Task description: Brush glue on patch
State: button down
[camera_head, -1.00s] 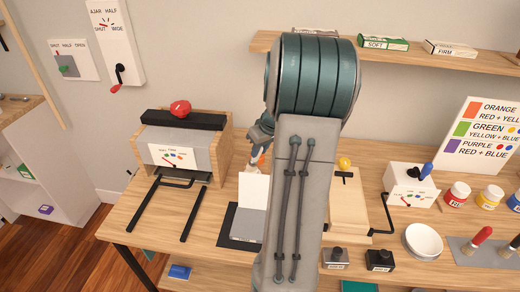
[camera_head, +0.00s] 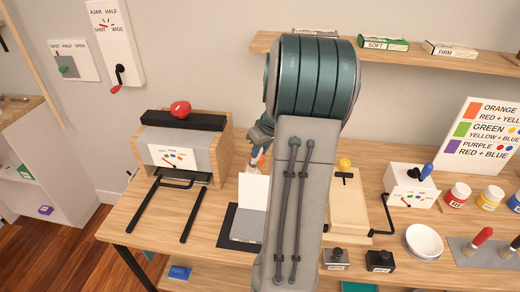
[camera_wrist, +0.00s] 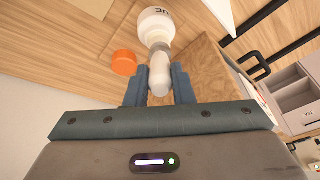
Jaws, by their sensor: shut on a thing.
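In the wrist view my gripper (camera_wrist: 159,88) is shut on a pale, rounded handle-like piece (camera_wrist: 160,72). Its far end meets a white pot (camera_wrist: 155,24) with dark, partly visible lettering; I cannot tell whether it stands inside the pot or is part of it. An orange cap (camera_wrist: 124,62) lies on the wood beside the pot. In the head view my arm hides most of this spot, and only a part of my gripper (camera_head: 256,157) shows at the back of the bench. I cannot pick out the patch with certainty.
A wooden press-like box (camera_head: 222,150) is close on the left. A wooden board (camera_head: 348,208), paint jars (camera_head: 458,194) and a white bowl (camera_head: 424,241) are on the right.

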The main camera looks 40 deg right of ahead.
jog(key=shift+r+p, duration=1.8)
jog(key=shift+r, duration=1.65)
jog(key=shift+r, duration=0.1)
